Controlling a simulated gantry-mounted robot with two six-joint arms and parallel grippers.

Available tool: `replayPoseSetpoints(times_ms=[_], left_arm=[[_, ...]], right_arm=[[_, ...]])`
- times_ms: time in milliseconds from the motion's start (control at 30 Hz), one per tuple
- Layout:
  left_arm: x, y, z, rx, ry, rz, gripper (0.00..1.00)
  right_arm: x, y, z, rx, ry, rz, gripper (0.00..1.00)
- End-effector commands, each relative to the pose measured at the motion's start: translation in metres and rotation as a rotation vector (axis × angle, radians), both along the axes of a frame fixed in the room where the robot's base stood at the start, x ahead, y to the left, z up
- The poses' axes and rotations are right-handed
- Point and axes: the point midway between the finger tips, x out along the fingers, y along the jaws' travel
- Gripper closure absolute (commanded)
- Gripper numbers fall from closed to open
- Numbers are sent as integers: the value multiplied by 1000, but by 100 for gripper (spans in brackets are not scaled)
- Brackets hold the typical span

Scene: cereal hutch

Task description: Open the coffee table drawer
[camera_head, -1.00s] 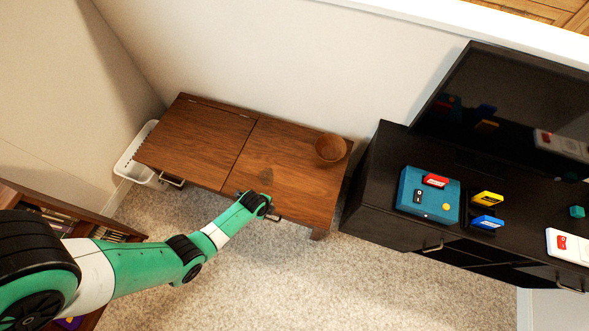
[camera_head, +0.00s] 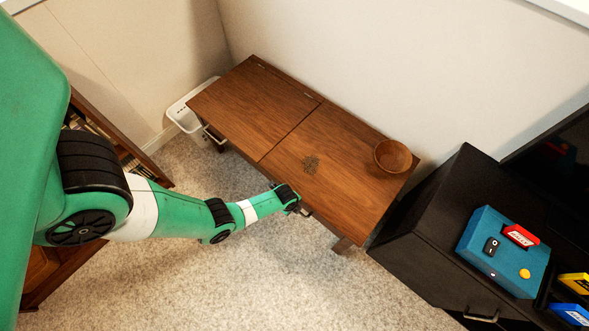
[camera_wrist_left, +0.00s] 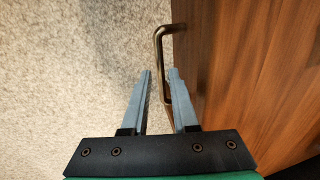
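The brown wooden coffee table (camera_head: 262,108) stands against the wall in the head view. Its front has a metal handle at left (camera_head: 213,138) and another at right, mostly covered by my left gripper (camera_head: 303,209). In the left wrist view, the right-hand handle (camera_wrist_left: 159,48) sticks out from the wooden front (camera_wrist_left: 235,75). My left gripper (camera_wrist_left: 160,73) is open there, its fingers apart. The handle's bar runs down between the fingers, close to the right finger; whether it touches cannot be told. No drawer gap shows. My right gripper is out of view.
A wooden bowl (camera_head: 393,156) sits on the tabletop's right end. A white basket (camera_head: 184,112) stands left of the table. A black cabinet (camera_head: 440,225) with a teal box (camera_head: 503,250) is close on the right. Carpet (camera_head: 300,280) in front is clear.

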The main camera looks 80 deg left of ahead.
Motion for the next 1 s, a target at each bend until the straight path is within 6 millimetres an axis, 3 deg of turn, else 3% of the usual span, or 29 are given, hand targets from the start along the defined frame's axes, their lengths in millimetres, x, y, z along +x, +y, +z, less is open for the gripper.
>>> replayPoseSetpoints(times_ms=[33, 100, 400, 567, 1000], left_arm=[[1, 1, -11, 0, 0, 0, 73], [3, 2, -14, 1, -2, 0, 73], [3, 2, -13, 1, -1, 0, 73], [3, 2, -13, 1, -1, 0, 100], [3, 2, -14, 1, -1, 0, 100]], right_arm=[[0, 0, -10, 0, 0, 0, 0], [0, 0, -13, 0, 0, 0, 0], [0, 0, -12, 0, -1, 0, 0], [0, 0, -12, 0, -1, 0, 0], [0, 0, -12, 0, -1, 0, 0]])
